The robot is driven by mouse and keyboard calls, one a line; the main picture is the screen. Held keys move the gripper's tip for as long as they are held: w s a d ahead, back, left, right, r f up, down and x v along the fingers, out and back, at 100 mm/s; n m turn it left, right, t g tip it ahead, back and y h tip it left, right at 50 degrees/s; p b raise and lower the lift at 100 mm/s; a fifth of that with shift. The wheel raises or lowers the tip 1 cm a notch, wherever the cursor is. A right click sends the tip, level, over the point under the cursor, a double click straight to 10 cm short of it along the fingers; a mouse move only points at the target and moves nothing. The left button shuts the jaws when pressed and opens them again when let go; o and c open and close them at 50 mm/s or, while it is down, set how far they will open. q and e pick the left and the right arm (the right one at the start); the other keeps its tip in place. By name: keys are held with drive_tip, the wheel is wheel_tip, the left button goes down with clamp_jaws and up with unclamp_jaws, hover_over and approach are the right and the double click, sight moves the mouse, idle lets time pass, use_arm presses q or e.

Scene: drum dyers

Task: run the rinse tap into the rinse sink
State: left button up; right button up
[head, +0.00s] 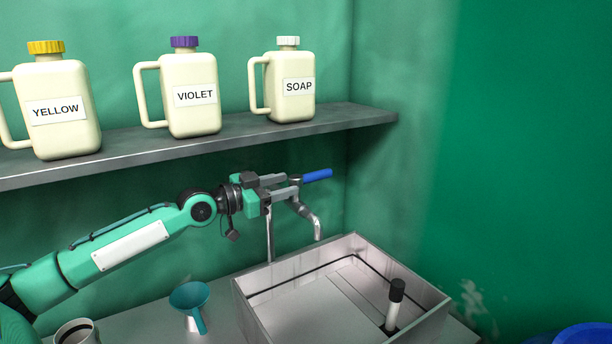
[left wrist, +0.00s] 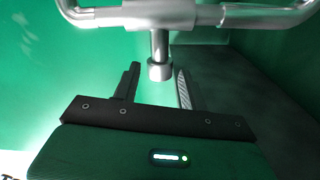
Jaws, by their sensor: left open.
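The rinse tap (head: 316,222) is a grey metal tap on the green back wall, with a blue lever (head: 318,175) pointing right. Its curved spout hangs over the back of the rinse sink (head: 254,312), a square grey metal basin. No stream of water shows. My left gripper (head: 290,186) is open at the tap, just left of the blue lever. In the left wrist view the tap's metal pipe (left wrist: 160,18) crosses the top, and a short stem ends between the open fingers (left wrist: 157,82); contact cannot be told. The lever does not show there. My right gripper is out of view.
A shelf (head: 240,133) above the arm holds yellow (head: 58,135), violet (head: 190,122) and soap (head: 292,104) jugs. A teal funnel (head: 192,297) and a metal cup (head: 76,333) stand left of the sink. A black-capped white cylinder (head: 393,312) stands in the sink. A blue tub (head: 585,335) is at lower right.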

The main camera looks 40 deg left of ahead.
sight(306, 179)
use_arm(q)
drive_tip(key=p+x, duration=0.2)
drive_tip(key=shift+w+r, duration=0.1)
drive_tip(key=shift+w, duration=0.3)
drive_tip(key=shift+p+x, duration=0.75)
drive_tip(key=shift+x, duration=0.25)
drive_tip(key=shift+p+x, duration=0.5)
drive_tip(key=shift+x, duration=0.55)
drive_tip(key=shift+d, duration=0.15)
clamp_jaws()
